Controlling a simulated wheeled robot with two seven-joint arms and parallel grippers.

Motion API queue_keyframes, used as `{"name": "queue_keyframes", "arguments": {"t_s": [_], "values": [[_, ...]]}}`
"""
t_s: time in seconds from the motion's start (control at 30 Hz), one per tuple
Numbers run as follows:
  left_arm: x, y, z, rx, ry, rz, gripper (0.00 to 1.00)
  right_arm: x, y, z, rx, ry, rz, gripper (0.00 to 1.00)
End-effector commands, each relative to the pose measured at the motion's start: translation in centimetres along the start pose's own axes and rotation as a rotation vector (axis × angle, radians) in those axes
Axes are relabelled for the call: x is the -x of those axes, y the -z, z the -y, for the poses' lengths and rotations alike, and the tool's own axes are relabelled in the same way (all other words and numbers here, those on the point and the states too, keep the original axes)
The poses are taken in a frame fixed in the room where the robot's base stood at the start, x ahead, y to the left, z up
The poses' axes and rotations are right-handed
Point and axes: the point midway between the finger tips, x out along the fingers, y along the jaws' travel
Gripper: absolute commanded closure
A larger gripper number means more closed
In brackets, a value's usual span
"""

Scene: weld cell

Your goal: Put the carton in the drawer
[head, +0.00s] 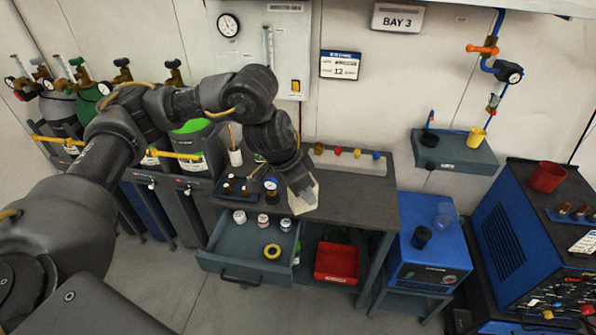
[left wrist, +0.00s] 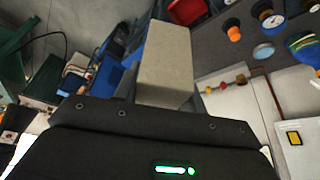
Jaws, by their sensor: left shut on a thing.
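My left gripper (head: 298,182) is shut on the carton (head: 304,200), a plain beige box, and holds it over the front edge of the grey workbench. In the left wrist view the carton (left wrist: 166,62) stands out from between the jaws, its far end free. The drawer (head: 238,268) under the bench is pulled open, to the lower left of the carton. My right gripper does not show.
The workbench (head: 355,205) carries a dark tray with small items and a gauge (head: 271,183) left of the gripper. A red bin (head: 337,262) sits on the shelf right of the drawer. Gas cylinders stand left; a blue machine (head: 430,245) stands right.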

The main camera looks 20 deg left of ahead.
Motion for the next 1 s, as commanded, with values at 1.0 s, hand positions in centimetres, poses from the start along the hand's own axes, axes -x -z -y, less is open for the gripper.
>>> {"name": "queue_keyframes", "arguments": {"t_s": [1.0], "values": [[-12.0, -11.3, -2.8, -0.206, -0.085, -0.003, 0.9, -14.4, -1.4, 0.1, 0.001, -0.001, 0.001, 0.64]]}}
